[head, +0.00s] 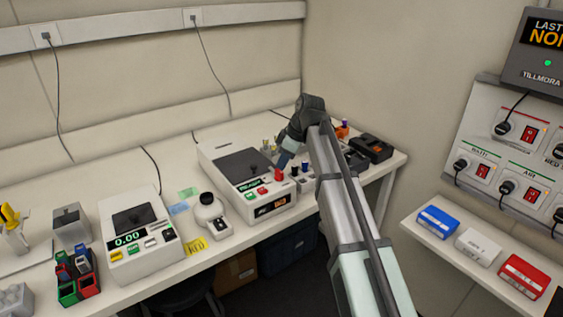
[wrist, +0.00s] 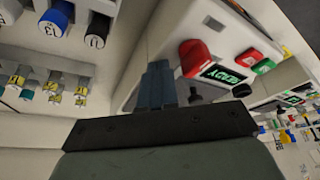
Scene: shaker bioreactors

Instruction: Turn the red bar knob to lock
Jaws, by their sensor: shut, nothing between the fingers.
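The red bar knob (head: 278,175) is on the front right of a white shaker unit (head: 229,150) with a dark lid. In the wrist view the knob (wrist: 198,56) stands out from the panel, right of my fingertips, beside a lit display reading READY (wrist: 222,74). My gripper (head: 281,163) is at the knob in the head view, pointing down at it. In the wrist view my gripper (wrist: 158,72) is shut and empty, with the fingers together and a visible gap from the knob. The exact depth between them is hard to tell.
A red button (wrist: 249,56) and a green button (wrist: 264,66) sit near the display. Several capped vials (wrist: 56,18) stand close on the other side. A second white unit (head: 137,236) and a white flask device (head: 210,212) are to the left.

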